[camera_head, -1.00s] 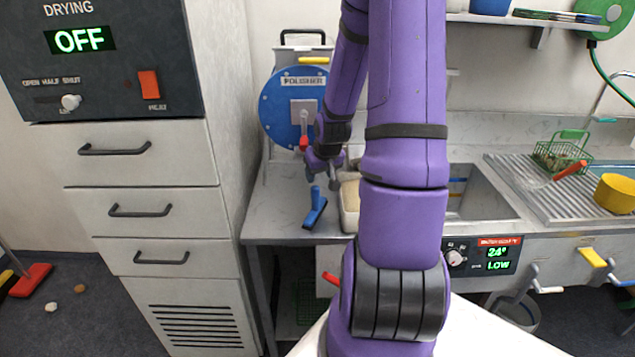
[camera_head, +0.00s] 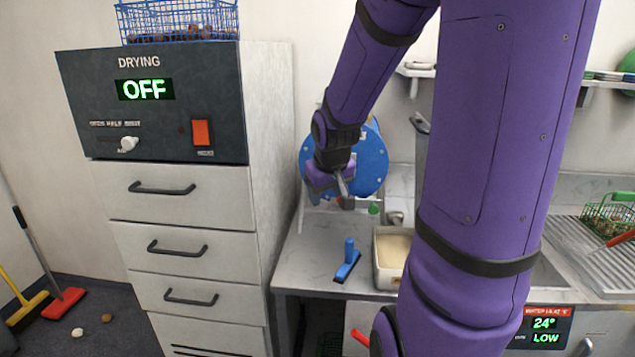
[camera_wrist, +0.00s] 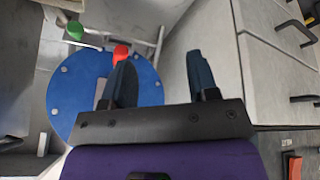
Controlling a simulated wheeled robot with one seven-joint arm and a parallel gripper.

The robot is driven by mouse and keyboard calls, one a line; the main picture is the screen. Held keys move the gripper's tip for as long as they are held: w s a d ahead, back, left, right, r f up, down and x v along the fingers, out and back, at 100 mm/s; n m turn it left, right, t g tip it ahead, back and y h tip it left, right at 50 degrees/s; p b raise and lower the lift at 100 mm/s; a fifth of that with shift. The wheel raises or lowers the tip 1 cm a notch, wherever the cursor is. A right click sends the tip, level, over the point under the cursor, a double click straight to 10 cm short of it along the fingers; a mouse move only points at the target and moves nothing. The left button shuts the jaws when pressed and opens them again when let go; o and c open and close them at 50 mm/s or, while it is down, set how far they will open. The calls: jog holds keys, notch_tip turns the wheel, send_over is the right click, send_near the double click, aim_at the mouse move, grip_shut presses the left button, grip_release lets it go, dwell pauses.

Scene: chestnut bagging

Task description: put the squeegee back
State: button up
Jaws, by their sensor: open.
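The squeegee does not show in the wrist view.
The polisher's blue disc (camera_head: 366,163) stands behind my gripper; its red knob (camera_wrist: 121,53) shows near one finger. A cream-filled tray (camera_head: 389,262) is right of the squeegee. The drawer cabinet (camera_head: 190,243) stands left.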

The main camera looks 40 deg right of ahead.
jog(key=s+a+r+n+t+y, duration=0.1)
jog(key=s+a+r+n+y, duration=0.1)
jog(key=s+a+r, duration=1.1)
jog(key=shift+s+a+n+y, duration=0.4)
jog(key=shift+s+a, duration=0.5)
jog(key=shift+a, duration=1.1)
